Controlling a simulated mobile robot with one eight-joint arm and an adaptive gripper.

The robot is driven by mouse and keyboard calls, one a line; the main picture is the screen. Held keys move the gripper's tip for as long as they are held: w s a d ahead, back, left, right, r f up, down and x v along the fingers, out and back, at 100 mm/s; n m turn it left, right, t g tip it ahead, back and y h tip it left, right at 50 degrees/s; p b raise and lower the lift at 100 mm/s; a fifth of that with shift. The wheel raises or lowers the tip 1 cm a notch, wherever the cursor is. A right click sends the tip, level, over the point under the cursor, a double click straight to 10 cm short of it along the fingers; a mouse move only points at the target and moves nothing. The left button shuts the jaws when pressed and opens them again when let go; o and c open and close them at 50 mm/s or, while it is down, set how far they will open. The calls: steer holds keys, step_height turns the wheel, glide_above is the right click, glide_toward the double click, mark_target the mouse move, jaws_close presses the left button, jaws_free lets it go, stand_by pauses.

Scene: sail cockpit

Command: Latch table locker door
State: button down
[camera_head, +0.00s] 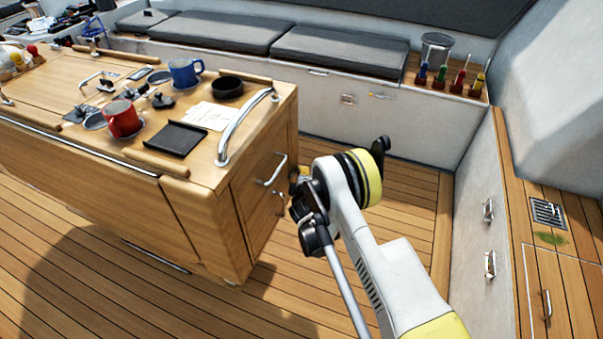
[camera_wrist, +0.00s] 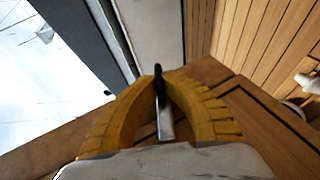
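The table locker door (camera_head: 262,196) is a wooden panel in the end of the cockpit table (camera_head: 190,215). It looks flush or nearly so with the table end; I cannot tell whether it is fully closed. It carries a silver bar handle (camera_head: 273,170) and a small metal latch (camera_head: 280,201) below it. My gripper (camera_head: 303,174) is just right of the door, mostly hidden behind my wrist in the head view. In the wrist view its yellow fingers (camera_wrist: 160,82) come together at the tips, with a narrow dark and silver strip between them. I cannot tell what that strip is.
Mugs (camera_head: 185,72) and a black tray (camera_head: 178,139) stand on the table, with a curved grab rail (camera_head: 246,125) at its edge. A cushioned white bench (camera_head: 335,90) runs behind. A side wall (camera_head: 475,195) stands at the right. The deck (camera_head: 110,240) in front is clear.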

steer(key=c, duration=1.5)
jaws_free()
steer(key=shift+o, duration=0.2)
steer(key=shift+r, duration=0.15)
step_height(320, 180, up, 10)
steer(key=shift+f, duration=0.1)
steer(key=shift+d, duration=0.1)
